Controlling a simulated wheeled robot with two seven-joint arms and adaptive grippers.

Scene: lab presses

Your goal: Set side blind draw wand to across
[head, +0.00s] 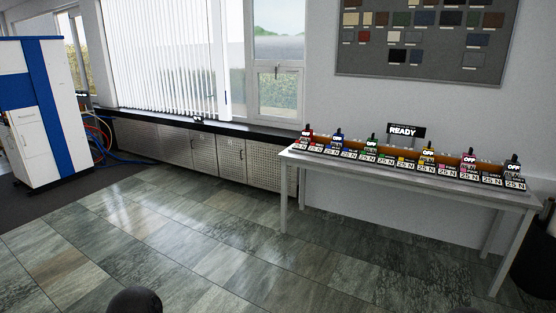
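A white vertical-slat blind (160,55) hangs over the large window at the back left. Its slats are spread across most of that window, with thin gaps of daylight between them. I cannot make out a draw wand for certain at this distance. Neither of my grippers is in view. Only a dark rounded part, likely of my own arm, shows at the bottom edge.
A long table (292,153) with several colored units and a READY sign (403,131) stands at the right. A white and blue cabinet (40,120) with hoses stands at the left. A low perforated cabinet (190,149) runs under the window. The tiled floor (170,220) between is clear.

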